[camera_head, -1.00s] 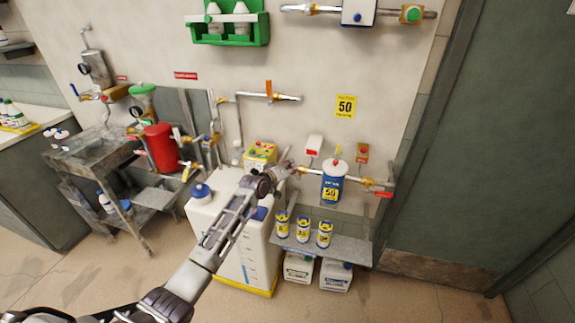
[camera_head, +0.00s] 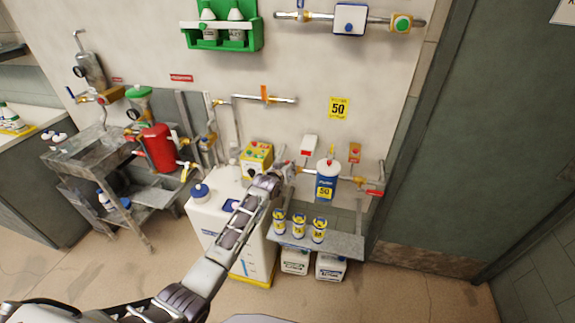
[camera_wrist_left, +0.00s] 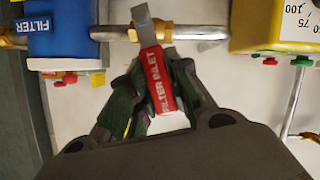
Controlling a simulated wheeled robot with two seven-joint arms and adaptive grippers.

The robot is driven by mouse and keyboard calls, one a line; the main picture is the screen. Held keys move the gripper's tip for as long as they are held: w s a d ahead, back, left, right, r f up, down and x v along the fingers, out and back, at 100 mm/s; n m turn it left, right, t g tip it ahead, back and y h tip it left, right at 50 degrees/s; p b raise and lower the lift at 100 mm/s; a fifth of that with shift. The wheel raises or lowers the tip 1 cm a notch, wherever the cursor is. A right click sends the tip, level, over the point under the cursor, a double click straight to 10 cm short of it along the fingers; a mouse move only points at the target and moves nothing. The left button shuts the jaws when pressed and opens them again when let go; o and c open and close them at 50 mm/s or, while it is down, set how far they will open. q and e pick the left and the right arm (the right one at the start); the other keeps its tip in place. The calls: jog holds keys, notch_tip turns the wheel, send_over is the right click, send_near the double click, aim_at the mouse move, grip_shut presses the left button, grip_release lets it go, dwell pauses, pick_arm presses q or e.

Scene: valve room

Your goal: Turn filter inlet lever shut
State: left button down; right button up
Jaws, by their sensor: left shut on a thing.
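The filter inlet lever (camera_wrist_left: 143,24) is a flat grey handle with a red FILTER INLET sleeve or tag (camera_wrist_left: 162,82). In the left wrist view it crosses a metal pipe (camera_wrist_left: 200,33) at a slant. My left gripper (camera_wrist_left: 157,88) is shut on the lever, its dark fingers on both sides of the red part. In the head view my left gripper (camera_head: 281,174) is at the pipe between the yellow box and the blue filter (camera_head: 326,187), and the arm hides most of the lever. The filter also shows in the left wrist view (camera_wrist_left: 62,32). My right gripper is not in view.
A yellow control box (camera_head: 257,157) stands on a white tank (camera_head: 207,213) left of my gripper. Several small cans (camera_head: 299,227) stand on a shelf (camera_head: 340,243) below the filter. An orange-handled lever (camera_head: 264,92) is on a pipe above.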

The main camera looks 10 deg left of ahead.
pick_arm(q)
jog(key=shift+s+d+m+y+p, duration=0.1)
jog(key=shift+d+m+y+p, duration=0.5)
jog(key=shift+d+m+y, duration=0.55)
jog(key=shift+a+h, duration=0.15)
jog(key=shift+h, duration=0.1)
jog(key=c, duration=1.3)
grip_release()
jog(key=shift+r, duration=0.1)
jog(key=shift+s, duration=0.1)
jog(key=v, duration=1.1)
jog(key=shift+s+r, duration=0.25)
jog(key=shift+s, duration=0.05)
